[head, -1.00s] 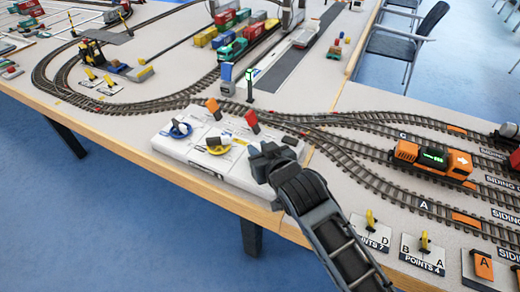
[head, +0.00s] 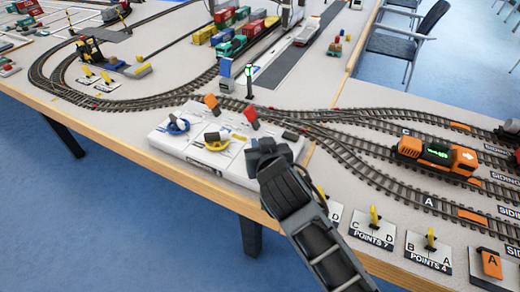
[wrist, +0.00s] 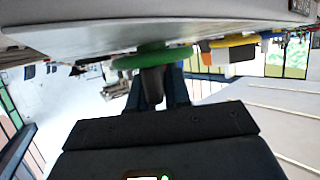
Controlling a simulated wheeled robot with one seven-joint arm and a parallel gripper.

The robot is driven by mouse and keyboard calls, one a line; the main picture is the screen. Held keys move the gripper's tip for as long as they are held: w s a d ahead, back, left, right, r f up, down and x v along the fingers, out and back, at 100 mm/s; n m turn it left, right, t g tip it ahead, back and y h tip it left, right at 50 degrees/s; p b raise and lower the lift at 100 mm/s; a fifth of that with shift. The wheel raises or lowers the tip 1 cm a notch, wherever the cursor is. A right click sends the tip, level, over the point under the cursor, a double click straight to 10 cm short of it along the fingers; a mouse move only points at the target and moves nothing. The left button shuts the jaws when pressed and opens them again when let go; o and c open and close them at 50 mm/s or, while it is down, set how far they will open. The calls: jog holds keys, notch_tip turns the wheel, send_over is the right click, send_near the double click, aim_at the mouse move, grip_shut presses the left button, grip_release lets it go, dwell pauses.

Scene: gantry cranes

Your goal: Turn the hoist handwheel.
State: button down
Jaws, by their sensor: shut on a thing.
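A white control panel (head: 175,152) lies at the table's front edge with a blue handwheel (head: 174,127) and a yellow handwheel (head: 217,144). In the wrist view a green handwheel (wrist: 152,58) shows close up, with the yellow handwheel (wrist: 233,41) to its right. My gripper (head: 266,150) is at the panel's right end and hides most of that area in the head view. In the wrist view my gripper (wrist: 155,75) is shut on a dark grey knob (wrist: 152,86) of the green handwheel. I cannot read which wheel is marked hoist.
Orange (head: 211,102) and red (head: 251,114) levers stand behind the wheels. Model tracks with an orange locomotive (head: 435,154) lie to the right. Points levers (head: 374,216) stand near the front right edge. A green signal (head: 249,80) stands behind the panel.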

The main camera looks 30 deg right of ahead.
jog(key=m+h+b, duration=0.1)
jog(key=b, duration=0.1)
jog(key=m+g+h+b, duration=0.1)
jog(key=m+h+b, duration=0.1)
jog(key=shift+d+f+m+g+h, duration=0.15)
jog(key=shift+f+m+g+h, duration=0.05)
jog(key=shift+m+g+h, duration=0.1)
jog(key=shift+s+d+r+m+g+h+b, duration=0.1)
jog(key=shift+s+d+m+g+h+b, duration=0.05)
jog(key=shift+m+g+h+b, duration=0.6)
jog(key=shift+s+d+r+m+g+h+b, duration=0.15)
jog(key=shift+m+g+h+b, duration=0.3)
jog(key=shift+m+g+h, duration=0.45)
jog(key=shift+m, duration=0.35)
jog(key=c, duration=1.2)
grip_release()
jog(key=shift+o, duration=0.2)
jog(key=shift+v, duration=3.9)
jog(key=shift+a+f, duration=0.1)
